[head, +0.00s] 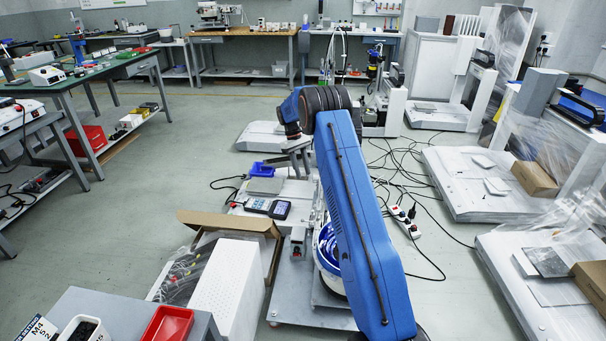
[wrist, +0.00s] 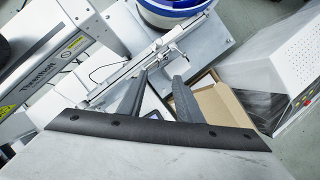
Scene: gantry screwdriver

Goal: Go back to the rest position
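My gripper (wrist: 161,76) shows in the wrist view with its two dark fingers apart and nothing held between them. In the head view my gripper (head: 296,153) hangs below the end of my blue arm, over the bench area with the handheld devices (head: 267,207). My arm is bent, with its large blue link crossing the middle of the view. The wrist view looks down on a metal rail mechanism (wrist: 140,70) beyond the fingers. I see no screwdriver that I can make out clearly.
An open cardboard box (head: 233,222) and a white perforated case (head: 229,286) stand left of my arm. A blue-and-white bucket (head: 327,250) is close beside it. Cables (head: 400,160) and a power strip (head: 405,220) lie right.

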